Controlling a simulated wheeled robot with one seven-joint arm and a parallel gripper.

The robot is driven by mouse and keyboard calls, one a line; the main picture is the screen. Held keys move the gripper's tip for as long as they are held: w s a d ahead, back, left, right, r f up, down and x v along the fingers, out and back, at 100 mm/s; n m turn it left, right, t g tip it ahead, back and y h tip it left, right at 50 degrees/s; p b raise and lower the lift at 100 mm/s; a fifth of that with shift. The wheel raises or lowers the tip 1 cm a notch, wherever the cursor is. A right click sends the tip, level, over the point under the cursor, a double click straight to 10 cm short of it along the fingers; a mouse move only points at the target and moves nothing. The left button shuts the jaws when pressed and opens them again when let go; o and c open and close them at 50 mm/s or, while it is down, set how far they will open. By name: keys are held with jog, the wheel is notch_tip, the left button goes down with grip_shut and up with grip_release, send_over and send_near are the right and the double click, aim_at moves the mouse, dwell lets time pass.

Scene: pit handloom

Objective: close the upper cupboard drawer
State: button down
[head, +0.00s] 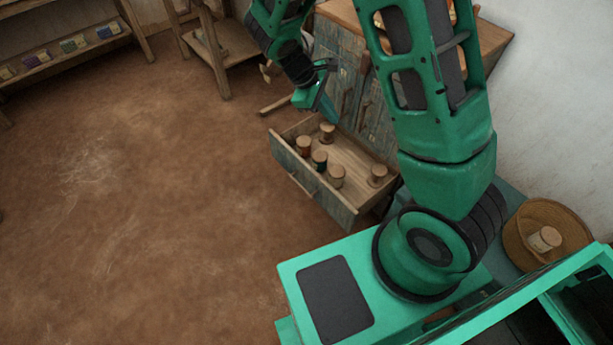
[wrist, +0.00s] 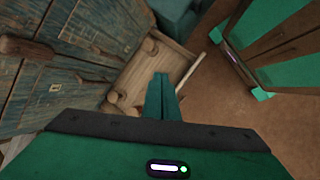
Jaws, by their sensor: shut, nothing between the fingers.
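A wooden drawer with a worn blue-grey front (head: 315,190) stands pulled well out of the cupboard (head: 340,60). Several spools, one of them a dark green spool (head: 319,160), stand inside it. I cannot tell whether another drawer lies below it. My gripper (head: 331,116) is shut and empty, pointing down near the drawer's far side, close to the cupboard face; I cannot tell whether it touches. In the wrist view my gripper's fingers (wrist: 160,93) overlap the open drawer (wrist: 158,68), with the cupboard doors (wrist: 50,75) to the left.
A shelf with small coloured packets (head: 72,45) stands at the far left, and a wooden stand (head: 225,70) behind. A round basket (head: 525,235) with a spool sits at the right by the white wall. The earthen floor in front of the drawer is clear.

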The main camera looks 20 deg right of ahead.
jog(key=a+f+n+t+h, duration=0.1)
jog(key=a+f+n+t, duration=0.1)
jog(key=a+f+n, duration=0.8)
jog(key=a+f+n+t+h, duration=0.25)
jog(key=a+f, duration=0.35)
jog(key=f, duration=1)
send_near(313, 176)
jog(key=shift+g+y, duration=0.35)
jog(key=shift+w+d+r+x, duration=0.1)
jog(key=shift+x, duration=0.8)
jog(key=shift+w+d+r+x, duration=0.1)
jog(key=shift+x, duration=0.8)
jog(key=shift+w+r+x, duration=0.1)
jog(key=shift+x, duration=0.75)
